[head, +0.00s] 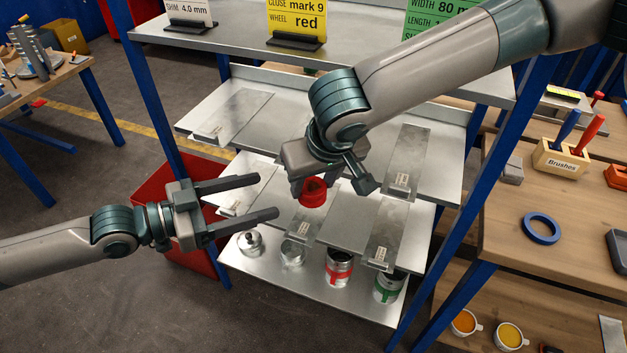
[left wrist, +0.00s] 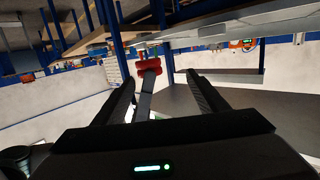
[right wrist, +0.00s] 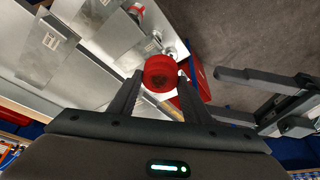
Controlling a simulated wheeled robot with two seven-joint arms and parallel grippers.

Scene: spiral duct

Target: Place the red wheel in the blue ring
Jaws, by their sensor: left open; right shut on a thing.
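The red wheel (head: 314,194) is held in my right gripper (head: 316,186), raised in front of the metal shelf rack. In the right wrist view the red wheel (right wrist: 161,73) sits between the two fingers of my right gripper (right wrist: 160,85). My left gripper (head: 267,196) is open and empty, its fingers pointing towards the wheel from the left, apart from it. In the left wrist view the red wheel (left wrist: 149,68) shows beyond the open fingers. The blue ring (head: 541,229) lies flat on the wooden bench at the right, clear of both grippers.
The rack's lower shelf (head: 320,296) holds several metal cans. A red bin (head: 165,205) stands behind my left gripper. Blue posts (head: 465,285) separate rack and bench.

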